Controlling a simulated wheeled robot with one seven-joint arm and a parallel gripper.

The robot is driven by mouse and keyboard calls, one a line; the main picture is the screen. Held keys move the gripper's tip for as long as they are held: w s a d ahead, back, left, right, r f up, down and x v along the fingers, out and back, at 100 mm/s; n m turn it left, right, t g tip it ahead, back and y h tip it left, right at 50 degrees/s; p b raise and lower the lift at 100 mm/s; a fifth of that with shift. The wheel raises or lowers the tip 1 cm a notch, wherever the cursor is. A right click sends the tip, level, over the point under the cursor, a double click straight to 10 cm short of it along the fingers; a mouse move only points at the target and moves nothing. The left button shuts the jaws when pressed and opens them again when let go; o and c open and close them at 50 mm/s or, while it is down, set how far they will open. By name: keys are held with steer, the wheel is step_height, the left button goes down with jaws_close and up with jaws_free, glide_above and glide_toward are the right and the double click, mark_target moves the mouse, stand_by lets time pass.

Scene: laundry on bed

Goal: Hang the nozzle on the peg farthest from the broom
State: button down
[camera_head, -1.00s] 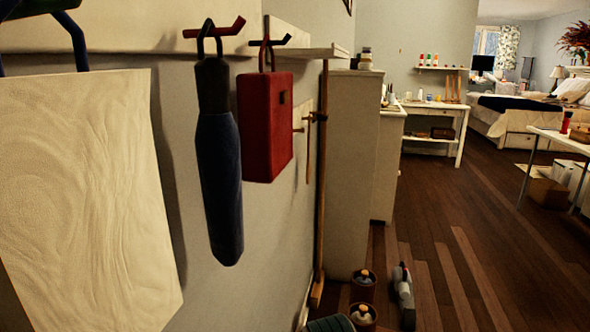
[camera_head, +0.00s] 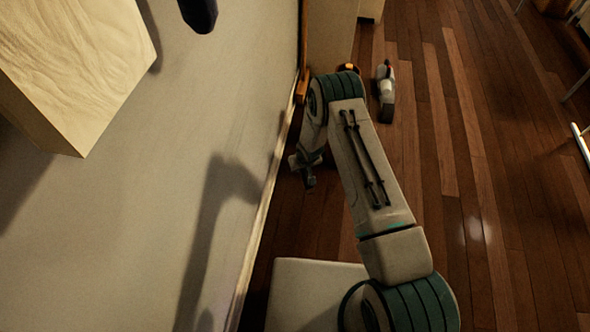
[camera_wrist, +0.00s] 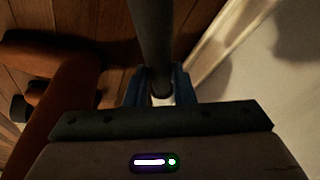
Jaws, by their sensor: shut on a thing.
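My gripper (camera_wrist: 160,90) is shut on a dark grey tube, which looks like the nozzle (camera_wrist: 152,35); the tube runs away from the blue fingers toward the top of the wrist view. In the head view my gripper (camera_head: 306,162) is low beside the wall, above the floor near the baseboard. The nozzle is hard to make out there. A thin wooden strip (camera_head: 302,86) standing at the wall's far end may be the foot of the broom. The pegs are out of view in both current frames.
A pale wood-grained panel (camera_head: 75,60) juts out at the left, above my gripper's height. The lower end of a dark blue hanging thing (camera_head: 198,12) shows at the top. A grey-and-white object (camera_head: 386,90) lies on the floor. A brown-orange object (camera_wrist: 65,95) is left of the tube.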

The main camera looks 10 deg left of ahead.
steer(key=d+r+m+g+p, duration=0.25)
steer(key=d+r, duration=0.25)
steer(key=r, duration=0.5)
steer(key=w+d+r+m+g+p, duration=0.1)
steer(key=d+r+m+g, duration=0.3)
steer(key=r, duration=0.6)
steer(key=d+r+g+p, duration=0.2)
steer(key=d+r, duration=0.4)
steer(key=r, duration=0.5)
steer(key=w+a+r+m+t+y+p, duration=0.2)
steer(key=a+r+m+y+p, duration=0.3)
steer(key=a+r+m+p, duration=0.5)
steer(key=w+a+r+m+t+y+p, duration=0.2)
steer(key=a+r+m+y+p, duration=0.4)
steer(key=p, duration=0.6)
steer(key=w+d+r+m+t+h+p, duration=0.1)
steer(key=w+r+m+t+p, duration=0.3)
steer(key=r, duration=0.4)
steer(key=w+d+r+m+t+h+p, duration=0.1)
steer(key=w+r+m+t+p, duration=0.15)
steer(key=r+p, duration=0.4)
steer(key=w+r+m+t+h+p, duration=0.1)
steer(key=w+r+m+t+p, duration=0.25)
steer(key=r, duration=0.65)
steer(key=a+f, duration=0.1)
steer(key=a, duration=0.8)
steer(key=shift+w+a+f+n+t, duration=0.2)
steer(key=shift+a+f+n+t, duration=0.15)
steer(key=shift+n+t, duration=0.1)
